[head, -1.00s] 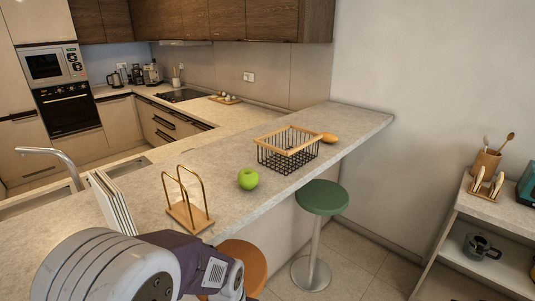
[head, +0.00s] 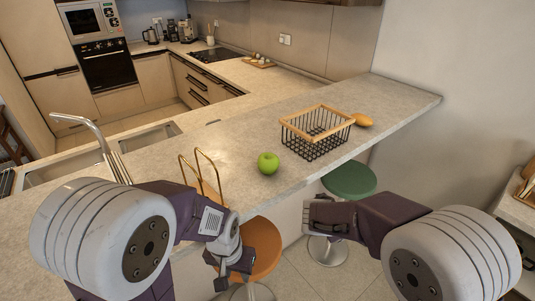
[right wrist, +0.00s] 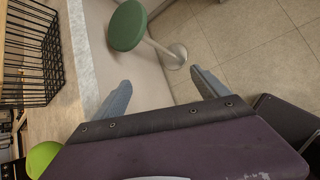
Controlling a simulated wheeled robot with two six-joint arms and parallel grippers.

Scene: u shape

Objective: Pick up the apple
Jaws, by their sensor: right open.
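A green apple (head: 268,163) sits on the stone bar counter (head: 228,146), in front of the wire basket. It also shows at the lower left edge of the right wrist view (right wrist: 40,158), partly cut off by my gripper body. My left gripper (head: 230,272) hangs low in front of the counter, below and left of the apple; its jaw opening is unclear. My right gripper (right wrist: 163,90) is open and empty, its two fingers apart above the floor. In the head view it is right of and nearer than the apple, beyond the counter's edge.
A black wire basket with a wooden rim (head: 312,140) stands behind the apple, with a yellow-orange item (head: 362,120) beside it. A gold-coloured holder (head: 203,172) stands left of the apple. A green stool (head: 350,181) and an orange stool (head: 262,246) stand by the counter.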

